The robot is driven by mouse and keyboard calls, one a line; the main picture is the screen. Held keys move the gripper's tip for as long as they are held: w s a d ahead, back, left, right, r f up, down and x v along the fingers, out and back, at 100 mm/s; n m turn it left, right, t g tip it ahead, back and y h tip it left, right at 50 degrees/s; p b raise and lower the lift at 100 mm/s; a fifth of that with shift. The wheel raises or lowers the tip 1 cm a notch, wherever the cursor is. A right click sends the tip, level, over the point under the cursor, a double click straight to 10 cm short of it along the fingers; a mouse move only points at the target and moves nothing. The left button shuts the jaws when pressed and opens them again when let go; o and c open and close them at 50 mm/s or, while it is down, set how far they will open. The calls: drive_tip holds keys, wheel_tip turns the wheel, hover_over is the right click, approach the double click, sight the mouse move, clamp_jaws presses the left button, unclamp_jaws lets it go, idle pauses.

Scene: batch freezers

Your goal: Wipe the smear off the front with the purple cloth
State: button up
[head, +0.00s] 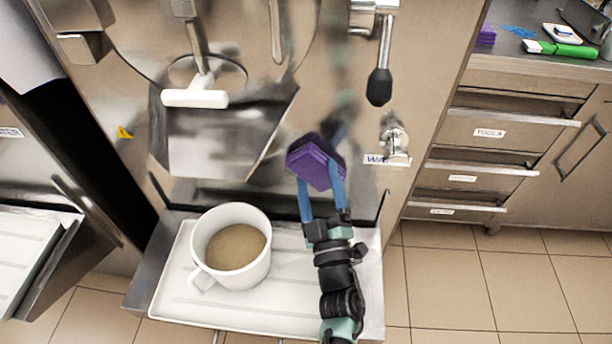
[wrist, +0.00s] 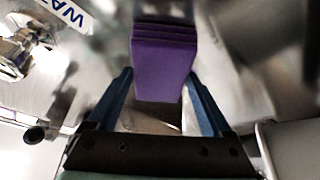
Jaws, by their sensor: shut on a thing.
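The folded purple cloth (head: 312,163) is held between the blue fingertips of my gripper (head: 321,186), in front of the steel machine front (head: 425,60). The cloth also shows in the wrist view (wrist: 163,65), standing out beyond the fingers of my gripper (wrist: 158,82). I cannot tell whether it touches the front. A dark, blurred greenish streak runs up the front above the cloth; it looks like a reflection of my arm. I cannot make out a distinct smear, and the cloth and gripper hide part of the front.
A steel spout chute (head: 220,140) with a white-handled lever (head: 195,98) is left of the cloth. A black-knobbed lever (head: 379,88) and a tap (head: 394,135) are right. Below, a white mug (head: 262,265) of brown liquid stands on a white tray (head: 180,305).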

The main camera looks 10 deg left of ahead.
drive_tip(key=shift+s+d, duration=0.1)
drive_tip(key=shift+d, duration=0.55)
drive_tip(key=shift+a+f+b, duration=0.1)
drive_tip(key=shift+a+b, duration=0.4)
drive_tip(key=shift+a, duration=1.45)
drive_tip(key=shift+a+b, duration=1.3)
drive_tip(key=shift+a, duration=0.6)
drive_tip(key=shift+s+d+p, duration=0.15)
drive_tip(key=shift+s+p, duration=0.4)
drive_tip(key=shift+s, duration=2.4)
